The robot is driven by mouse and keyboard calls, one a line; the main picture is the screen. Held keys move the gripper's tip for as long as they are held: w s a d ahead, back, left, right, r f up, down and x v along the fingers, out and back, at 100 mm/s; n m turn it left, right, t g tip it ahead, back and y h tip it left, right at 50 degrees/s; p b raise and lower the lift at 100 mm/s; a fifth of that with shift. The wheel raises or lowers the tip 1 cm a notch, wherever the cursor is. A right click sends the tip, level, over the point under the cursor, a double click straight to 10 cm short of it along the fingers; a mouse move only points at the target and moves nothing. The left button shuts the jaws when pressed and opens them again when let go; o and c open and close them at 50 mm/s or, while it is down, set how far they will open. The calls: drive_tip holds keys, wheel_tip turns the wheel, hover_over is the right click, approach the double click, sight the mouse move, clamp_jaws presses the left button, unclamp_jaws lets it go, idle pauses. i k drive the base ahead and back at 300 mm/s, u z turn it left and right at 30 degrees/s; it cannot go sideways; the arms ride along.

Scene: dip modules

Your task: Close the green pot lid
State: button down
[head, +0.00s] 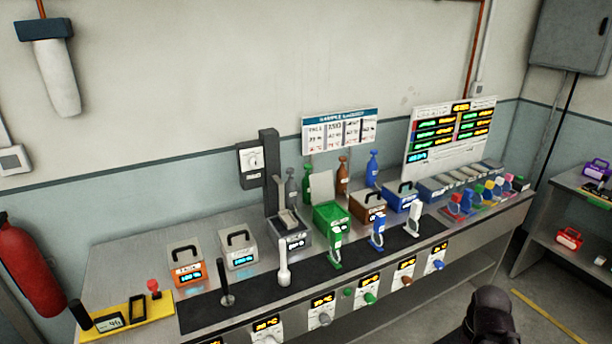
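The green pot (334,222) stands on the bench near the middle of the head view, in the row of pots. Its lid (321,186) looks raised, a pale grey panel standing up at the back of the pot. A green-and-white handled tool (335,247) stands in front of the pot and covers part of its front. A dark rounded shape at the bottom right edge looks like part of my arm. It is well apart from the pot, and no gripper fingers can be made out.
An orange pot (187,264), a white pot (238,249), a brown pot (367,207) and a blue pot (401,197) have handled lids down. A dark grey pot (289,231) is left of the green one. Upright tools, including a white one (284,264), line the black mat.

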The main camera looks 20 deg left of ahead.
sight(321, 185)
drive_tip(key=u, duration=0.45)
drive_tip(key=i, duration=0.8)
drive_tip(key=u, duration=0.5)
